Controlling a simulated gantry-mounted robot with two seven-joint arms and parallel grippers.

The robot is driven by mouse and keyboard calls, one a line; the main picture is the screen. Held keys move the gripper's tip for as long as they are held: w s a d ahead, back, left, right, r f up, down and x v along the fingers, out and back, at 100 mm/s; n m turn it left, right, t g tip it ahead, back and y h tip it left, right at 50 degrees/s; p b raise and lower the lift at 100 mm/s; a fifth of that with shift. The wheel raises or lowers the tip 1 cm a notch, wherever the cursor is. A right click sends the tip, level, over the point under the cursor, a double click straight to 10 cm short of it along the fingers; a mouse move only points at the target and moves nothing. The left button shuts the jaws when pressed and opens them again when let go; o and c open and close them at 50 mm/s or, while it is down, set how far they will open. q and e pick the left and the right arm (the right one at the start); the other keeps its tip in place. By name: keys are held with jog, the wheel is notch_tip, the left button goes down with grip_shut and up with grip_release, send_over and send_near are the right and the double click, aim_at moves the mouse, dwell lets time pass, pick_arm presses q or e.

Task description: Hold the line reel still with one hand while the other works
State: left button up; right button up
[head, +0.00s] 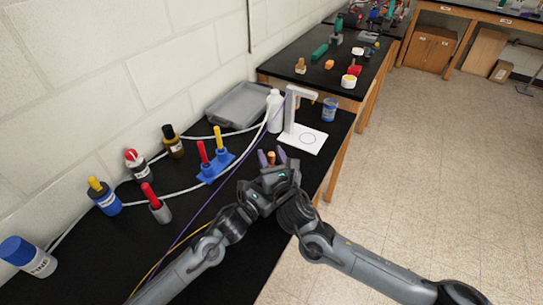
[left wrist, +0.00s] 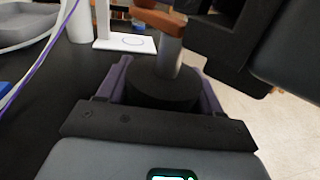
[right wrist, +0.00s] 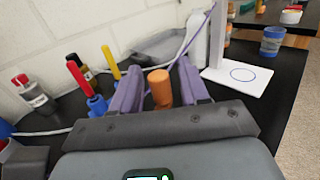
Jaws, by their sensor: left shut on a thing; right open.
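The line reel's black drum (left wrist: 160,92) sits between the purple fingers of my left gripper (left wrist: 163,82), which is shut on it. A grey post (left wrist: 168,55) rises from the drum, with an orange-brown crank arm on top. The crank's orange knob (right wrist: 160,88) stands upright between the parted fingers of my right gripper (right wrist: 160,80); a gap shows on each side. In the head view the orange knob (head: 271,157) shows between the right gripper's fingertips (head: 272,156). The drum and my left gripper are largely hidden there behind the right gripper.
A white stand (head: 302,139) with a ringed base and a white bottle (head: 275,110) are just beyond the grippers. A blue rack (head: 218,167) with red and yellow pens, several jars and a grey tray (head: 238,104) line the wall side. Pale, purple and yellow lines cross the black bench.

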grip_shut()
jog(key=shift+n+y, duration=0.3)
jog(key=shift+y, duration=0.2)
jog(key=shift+s+a+n+g+y, duration=0.15)
jog(key=shift+a+n+g+y, duration=0.25)
jog(key=shift+n+g+y, duration=0.95)
jog(key=shift+s+a+n+g+y, duration=0.15)
jog(key=shift+a+n+g+y, duration=0.2)
jog(key=shift+n+g+y, duration=1)
jog(key=shift+s+a+n+g+y, duration=0.15)
jog(key=shift+a+n+g+y, duration=0.25)
jog(key=shift+n+g+y, duration=0.95)
jog(key=shift+m+t+y, duration=0.35)
grip_release()
jog(key=shift+d, duration=0.1)
